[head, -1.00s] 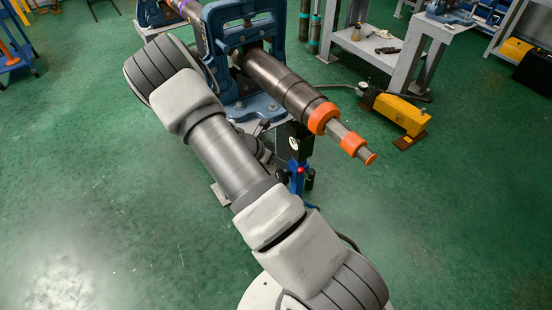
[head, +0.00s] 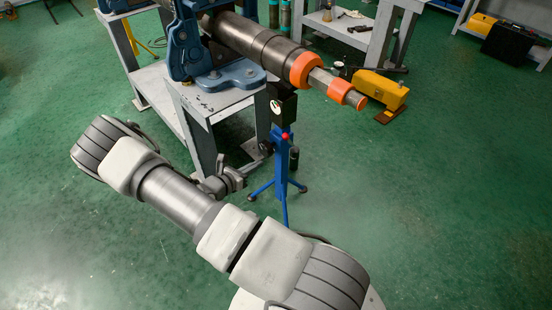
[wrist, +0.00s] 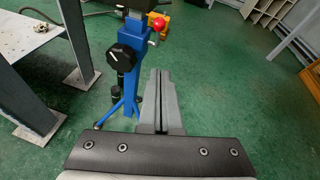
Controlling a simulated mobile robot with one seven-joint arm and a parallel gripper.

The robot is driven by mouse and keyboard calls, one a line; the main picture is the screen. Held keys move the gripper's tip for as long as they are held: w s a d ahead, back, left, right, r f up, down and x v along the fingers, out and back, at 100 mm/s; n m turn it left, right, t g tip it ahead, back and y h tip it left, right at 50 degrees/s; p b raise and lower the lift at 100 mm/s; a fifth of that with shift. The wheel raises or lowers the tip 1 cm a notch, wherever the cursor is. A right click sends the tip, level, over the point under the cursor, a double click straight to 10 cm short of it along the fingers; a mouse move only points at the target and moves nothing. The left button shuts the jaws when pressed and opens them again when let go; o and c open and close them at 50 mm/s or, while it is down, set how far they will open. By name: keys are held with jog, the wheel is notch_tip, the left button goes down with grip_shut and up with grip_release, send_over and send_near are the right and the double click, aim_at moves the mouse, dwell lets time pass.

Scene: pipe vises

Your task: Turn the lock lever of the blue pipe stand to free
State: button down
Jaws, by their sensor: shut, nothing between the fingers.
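The blue pipe stand (head: 280,165) stands upright on its legs under the overhanging end of a dark pipe (head: 258,40). Its blue post (wrist: 133,70) is close ahead in the wrist view. A red ball (wrist: 158,24) tops the short lock lever on the post's right side; the red ball (head: 285,136) also shows in the head view. A black knob (wrist: 122,57) with a white mark is on the post. My gripper (wrist: 159,74) is shut and empty, pointing ahead just right of the post and below the red ball, not visibly touching the lever.
The pipe has orange collars (head: 306,70) and lies in a blue vise (head: 186,45) on a grey bench (head: 215,100). A yellow pump (head: 380,90) sits on the floor at right. Green floor (head: 430,210) is open to the right.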

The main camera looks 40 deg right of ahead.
jog(key=b, duration=0.3)
send_near(289, 141)
notch_tip(289, 141, down, 3)
jog(key=d, duration=0.1)
jog(key=d+r, duration=0.1)
jog(key=w+d+r, duration=0.1)
jog(key=shift+d, duration=0.3)
jog(key=shift+r, duration=0.15)
